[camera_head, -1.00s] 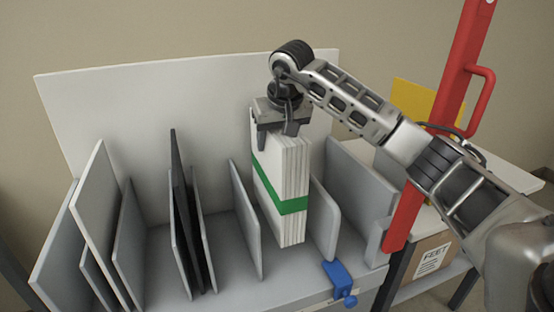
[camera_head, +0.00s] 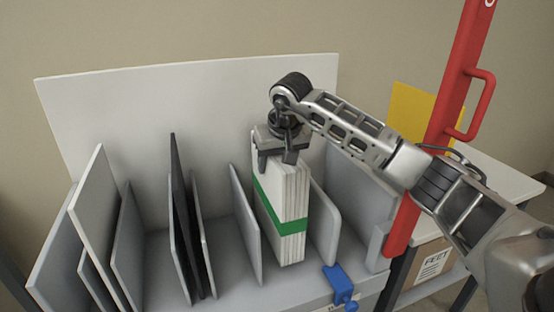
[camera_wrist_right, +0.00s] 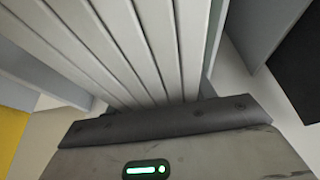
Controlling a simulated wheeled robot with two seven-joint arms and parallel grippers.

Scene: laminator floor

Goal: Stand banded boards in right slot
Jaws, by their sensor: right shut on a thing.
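The banded boards (camera_head: 281,195) are a stack of white boards with a green band around them, standing upright in the head view. My right gripper (camera_head: 276,160) is shut on their top edge from above. The boards hang between a grey divider (camera_head: 246,225) on their left and a shorter grey divider (camera_head: 324,225) on their right. I cannot tell whether their lower edge touches the rack floor (camera_head: 225,265). In the right wrist view the white board edges (camera_wrist_right: 120,50) run up from the gripper's dark jaw (camera_wrist_right: 170,120). My left gripper is out of view.
Left slots hold a white board (camera_head: 97,220) and a dark board (camera_head: 183,220). A blue clamp (camera_head: 340,284) sits on the rack's front edge. A red upright post (camera_head: 440,140) with a handle stands at right. A tall white back panel (camera_head: 120,120) closes the rear.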

